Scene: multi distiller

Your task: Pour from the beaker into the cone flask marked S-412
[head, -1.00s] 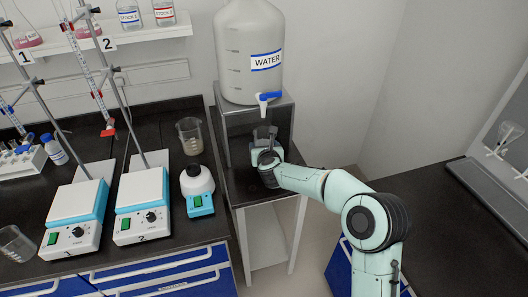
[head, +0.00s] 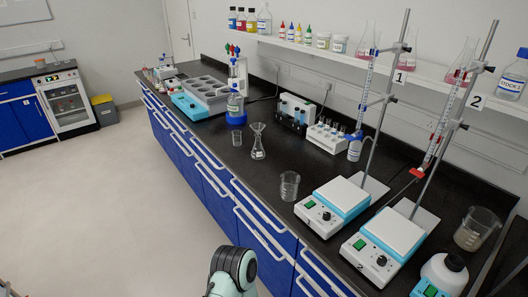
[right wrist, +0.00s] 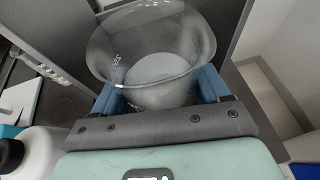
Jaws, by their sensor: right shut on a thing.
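In the right wrist view my right gripper (right wrist: 160,88) is shut on a clear glass beaker (right wrist: 150,45), with a blue finger on each side. The beaker's wide mouth faces the camera. I cannot tell how much liquid is in it. In the head view a clear cone-shaped flask (head: 258,148) with a flared, funnel-like top stands on the black bench near its front edge. No S-412 mark can be read. Two flasks with pink liquid, one (head: 364,42) and another (head: 459,66), stand on the wall shelf. Neither gripper shows in the head view.
An empty-looking beaker (head: 289,186) and a smaller one (head: 237,138) stand along the bench front. Hotplate stirrer 1 (head: 335,205) and stirrer 2 (head: 385,245) with burette stands fill the right. A beaker with brownish contents (head: 472,232) stands far right. The floor (head: 120,190) is clear.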

